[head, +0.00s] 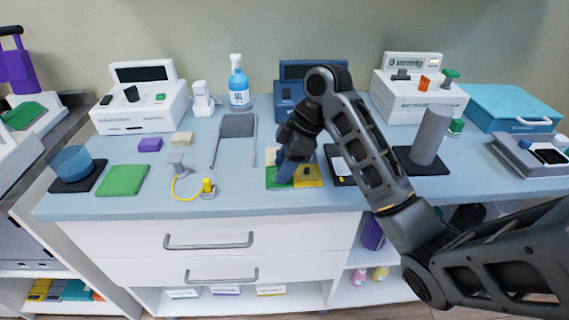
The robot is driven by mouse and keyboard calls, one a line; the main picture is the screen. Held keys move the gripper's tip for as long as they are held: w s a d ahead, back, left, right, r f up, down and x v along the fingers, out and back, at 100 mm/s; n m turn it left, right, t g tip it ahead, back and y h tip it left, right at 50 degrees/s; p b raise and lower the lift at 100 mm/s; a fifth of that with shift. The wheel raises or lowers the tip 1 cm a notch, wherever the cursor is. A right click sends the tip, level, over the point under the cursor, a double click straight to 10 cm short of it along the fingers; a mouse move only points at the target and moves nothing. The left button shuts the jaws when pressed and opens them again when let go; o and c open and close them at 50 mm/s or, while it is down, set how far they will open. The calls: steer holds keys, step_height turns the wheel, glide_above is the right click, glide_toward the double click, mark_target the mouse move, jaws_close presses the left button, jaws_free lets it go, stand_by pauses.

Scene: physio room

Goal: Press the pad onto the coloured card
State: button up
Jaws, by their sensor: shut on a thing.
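The coloured card (313,181) lies flat on the blue-grey counter, near the front edge at the middle. Green and yellow parts of it show, with a pale part at the back. My gripper (288,160) points down over the card from the right. It is shut on a dark blue piece, which appears to be the pad (285,173). The piece's lower end is over the green part of the card. I cannot tell whether it touches the card. My gripper and arm hide part of the card.
A black tray (342,180) lies right of the card, partly behind my arm. A grey cylinder (431,135) stands on a dark base further right. Left are a grey stand (237,126), a yellow-cabled device (177,162) and a green mat (122,181). White machines stand behind.

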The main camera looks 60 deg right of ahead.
steer(key=o, duration=0.9)
steer(key=shift+r, duration=0.1)
steer(key=shift+r+p, duration=3.05)
steer(key=shift+r, duration=0.4)
